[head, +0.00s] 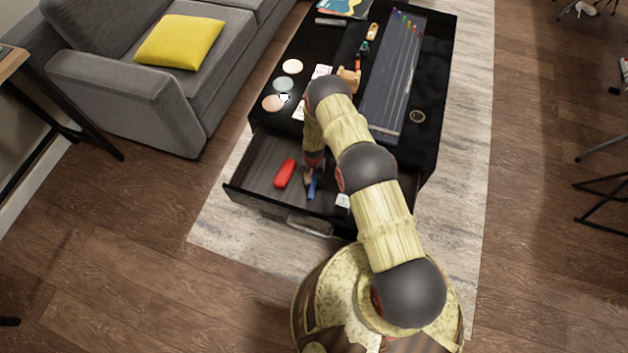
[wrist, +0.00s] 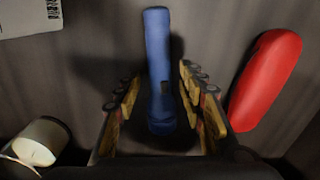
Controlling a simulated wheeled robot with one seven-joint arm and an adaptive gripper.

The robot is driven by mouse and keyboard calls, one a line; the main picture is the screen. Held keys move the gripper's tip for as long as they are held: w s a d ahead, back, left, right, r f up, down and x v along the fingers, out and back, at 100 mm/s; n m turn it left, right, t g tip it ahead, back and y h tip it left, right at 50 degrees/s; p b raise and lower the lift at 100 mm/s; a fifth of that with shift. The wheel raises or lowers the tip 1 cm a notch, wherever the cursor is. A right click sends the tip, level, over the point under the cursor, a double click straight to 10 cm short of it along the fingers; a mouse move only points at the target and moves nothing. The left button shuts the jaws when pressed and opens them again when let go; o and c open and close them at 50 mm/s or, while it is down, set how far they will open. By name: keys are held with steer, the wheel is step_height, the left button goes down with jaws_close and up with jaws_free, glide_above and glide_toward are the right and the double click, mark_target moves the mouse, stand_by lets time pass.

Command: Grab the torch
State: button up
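The blue torch (wrist: 158,50) lies in the open drawer, in the middle of the wrist view. In the head view it shows as a small blue shape (head: 313,186) beside my gripper (head: 308,176). In the wrist view my gripper (wrist: 160,82) is open, with one finger on each side of the torch's near part. Gaps show between the fingers and the torch. The head view does not show the fingertips clearly.
A red case (wrist: 266,80) lies close beside the right finger. A white box (wrist: 28,15) and a pale cylinder (wrist: 40,142) lie on the left. The drawer's front wall (head: 270,208) bounds the space. The black table top (head: 335,50) holds several small items.

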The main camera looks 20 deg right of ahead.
jaws_close()
stand_by(0.4)
